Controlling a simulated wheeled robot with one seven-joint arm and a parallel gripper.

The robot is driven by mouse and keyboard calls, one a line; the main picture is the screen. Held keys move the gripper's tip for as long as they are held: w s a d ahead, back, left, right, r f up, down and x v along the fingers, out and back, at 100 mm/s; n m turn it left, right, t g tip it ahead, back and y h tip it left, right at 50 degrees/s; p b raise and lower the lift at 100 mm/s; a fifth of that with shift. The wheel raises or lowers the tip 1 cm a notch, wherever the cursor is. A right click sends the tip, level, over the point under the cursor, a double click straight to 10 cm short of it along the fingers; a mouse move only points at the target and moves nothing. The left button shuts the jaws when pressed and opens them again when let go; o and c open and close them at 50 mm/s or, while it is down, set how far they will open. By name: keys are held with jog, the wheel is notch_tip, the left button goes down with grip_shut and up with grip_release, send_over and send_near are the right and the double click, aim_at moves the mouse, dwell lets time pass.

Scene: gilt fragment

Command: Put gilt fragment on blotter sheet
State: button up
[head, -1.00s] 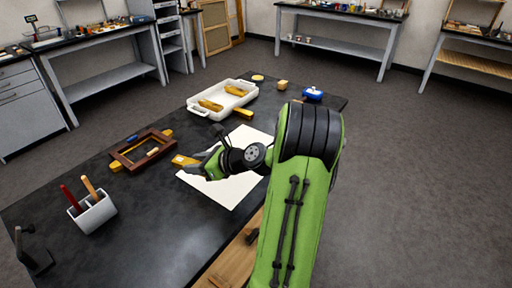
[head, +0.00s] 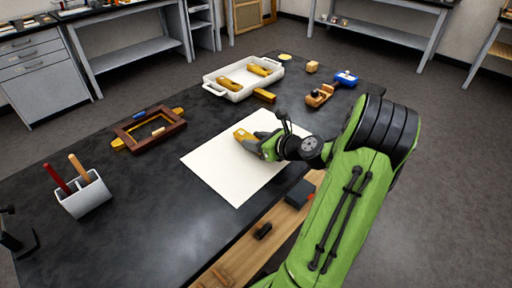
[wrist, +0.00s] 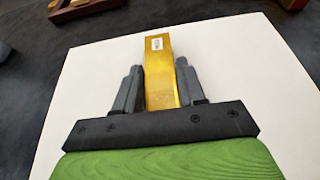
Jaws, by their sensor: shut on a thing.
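The gilt fragment (head: 243,135) is a flat golden bar with a small white label near its far end. It also shows in the wrist view (wrist: 158,65), between the two dark fingers. My gripper (head: 253,143) is shut on it. The fingers (wrist: 157,72) stand on either side of the fragment's near half. The blotter sheet (head: 222,172) is a large cream-white sheet flat on the dark bench. The fragment is over the sheet in both views. I cannot tell whether it touches the sheet.
A white tray (head: 225,91) with golden pieces stands behind the sheet. A golden block (head: 264,96) and a wooden plane (head: 320,95) lie near it. A brown frame (head: 150,137) is at left, and a tool holder (head: 84,196) at front left. Bench between them is clear.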

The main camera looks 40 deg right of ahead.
jog(key=shift+f, duration=0.1)
jog(key=o, duration=1)
jog(key=shift+f, duration=0.1)
jog(key=shift+o, duration=0.2)
